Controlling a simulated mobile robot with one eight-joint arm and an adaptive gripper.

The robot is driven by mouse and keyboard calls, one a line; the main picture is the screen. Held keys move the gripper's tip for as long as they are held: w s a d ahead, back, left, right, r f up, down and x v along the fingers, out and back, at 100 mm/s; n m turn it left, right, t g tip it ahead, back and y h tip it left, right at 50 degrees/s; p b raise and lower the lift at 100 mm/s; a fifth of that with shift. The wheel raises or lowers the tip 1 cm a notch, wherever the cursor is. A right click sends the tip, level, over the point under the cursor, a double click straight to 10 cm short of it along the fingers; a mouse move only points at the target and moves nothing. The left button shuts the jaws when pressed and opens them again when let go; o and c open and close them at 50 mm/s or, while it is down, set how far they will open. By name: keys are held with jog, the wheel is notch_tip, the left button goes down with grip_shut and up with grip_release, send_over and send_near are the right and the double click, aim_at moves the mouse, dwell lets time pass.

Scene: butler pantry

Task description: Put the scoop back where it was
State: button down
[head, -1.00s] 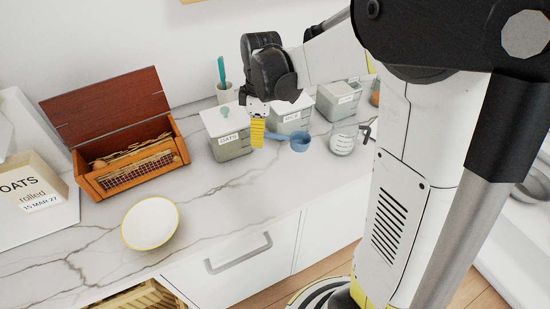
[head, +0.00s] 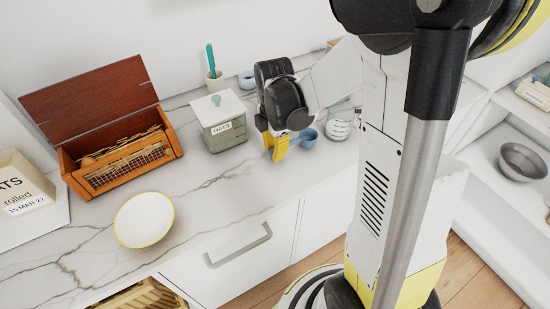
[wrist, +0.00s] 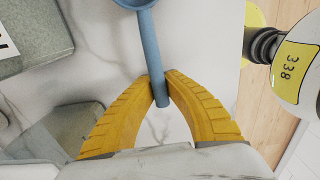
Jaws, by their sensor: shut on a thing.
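The blue scoop is held by my gripper (head: 272,150) over the counter, in front of the canisters. Its cup (head: 307,138) points to the right in the head view. In the wrist view the yellow fingertips (wrist: 160,88) are closed on the end of the scoop's blue handle (wrist: 150,50), and the cup is cut off at the top edge. Whether the scoop touches the counter cannot be told.
A glass jug (head: 340,128) stands just right of the scoop. Other canisters are hidden behind my arm. A cup with a teal utensil (head: 213,80) and a small blue bowl (head: 247,78) stand behind. A wooden box (head: 120,165) and a yellow-rimmed plate (head: 145,220) are left. Counter is clear in front.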

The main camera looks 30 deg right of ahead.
jog(key=shift+f, duration=0.8)
jog(key=shift+f, duration=0.15)
jog(key=c, duration=1.6)
grip_release()
